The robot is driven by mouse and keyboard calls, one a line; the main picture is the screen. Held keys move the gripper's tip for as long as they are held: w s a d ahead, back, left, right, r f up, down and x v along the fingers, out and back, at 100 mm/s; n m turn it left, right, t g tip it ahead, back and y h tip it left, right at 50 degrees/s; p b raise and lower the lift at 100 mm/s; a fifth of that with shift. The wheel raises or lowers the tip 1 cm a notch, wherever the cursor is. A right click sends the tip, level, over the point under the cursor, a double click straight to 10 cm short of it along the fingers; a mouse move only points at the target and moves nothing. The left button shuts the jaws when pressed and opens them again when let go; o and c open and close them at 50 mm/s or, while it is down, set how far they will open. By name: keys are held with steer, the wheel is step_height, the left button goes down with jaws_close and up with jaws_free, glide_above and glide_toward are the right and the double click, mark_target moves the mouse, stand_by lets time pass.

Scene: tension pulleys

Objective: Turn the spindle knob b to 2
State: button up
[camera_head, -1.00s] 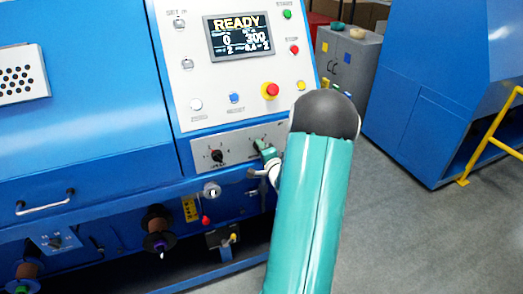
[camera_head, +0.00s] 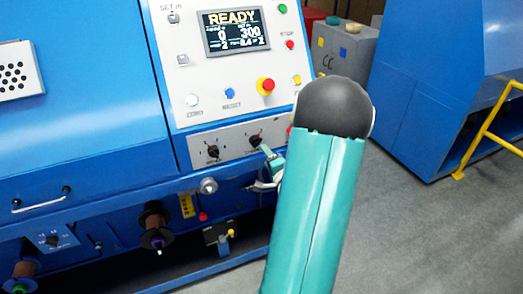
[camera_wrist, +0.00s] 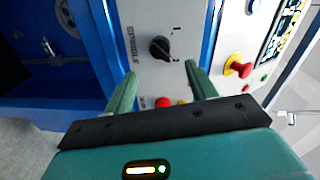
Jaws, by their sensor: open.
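A black knob (camera_wrist: 160,47) with a red mark sits on a grey panel in the wrist view, beside a label that seems to read SPINDLE. Its red mark points to the lower right there. It appears to be the right one of two knobs in the head view (camera_head: 256,140). My gripper (camera_wrist: 160,75) is open, its green fingers spread with the knob beyond and between them, apart from it. In the head view my gripper (camera_head: 270,160) is just below and right of that knob, partly hidden by my arm.
A second black knob (camera_head: 212,151) is to the left on the same panel. A red emergency button (camera_head: 266,85) on a yellow base shows above, also in the wrist view (camera_wrist: 239,66). A display (camera_head: 236,33) reads READY. A metal round fitting (camera_head: 208,186) protrudes below the panel.

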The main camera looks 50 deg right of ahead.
steer(key=v, duration=0.5)
steer(key=shift+w, duration=0.1)
stand_by(0.4)
steer(key=w+a+r+n+g+y, duration=0.2)
steer(key=w+a+r+n, duration=0.35)
steer(key=a, duration=0.25)
steer(key=w+a+r+n+g+y, duration=0.1)
steer(key=w+a+r+n+g, duration=0.35)
steer(key=a, duration=0.45)
steer(key=s+a+r+n+g+y, duration=0.1)
steer(key=s+a+n, duration=0.5)
steer(key=a, duration=0.6)
steer(key=s+a+r+n+g+y, duration=0.1)
steer(key=s+a+r+n+y, duration=0.3)
steer(key=a, duration=0.9)
steer(key=shift+s+n+g+y, duration=0.35)
steer(key=shift+s+n+y, duration=0.05)
steer(key=shift+s+n, duration=0.65)
steer(key=shift+r, duration=0.1)
